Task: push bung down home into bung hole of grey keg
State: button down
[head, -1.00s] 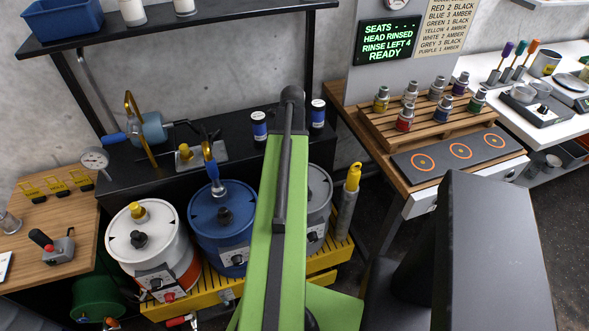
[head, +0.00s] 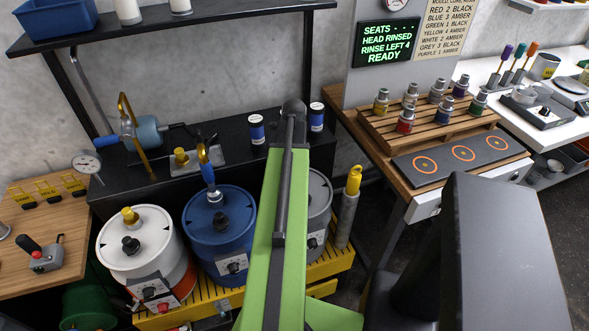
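The grey keg (head: 321,197) stands at the right end of the keg row, mostly covered by my green arm. Only its right side and part of its lid show, with a small label plate (head: 314,243) low on its side. Its bung hole and any bung in it are hidden from view. My arm reaches forward across the keg, and my gripper is not visible; it is hidden beyond or below the arm.
A blue keg (head: 234,222) and a white keg (head: 127,254) stand left of it on a yellow slatted stand (head: 325,264). A grey cylinder with a yellow top (head: 347,214) stands close at right. A dark bench (head: 228,143) with blue-labelled jars lies behind.

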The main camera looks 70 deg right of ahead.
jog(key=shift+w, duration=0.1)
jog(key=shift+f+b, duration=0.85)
jog(key=shift+b, duration=0.05)
dwell(1.8)
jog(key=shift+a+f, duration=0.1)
dwell(0.4)
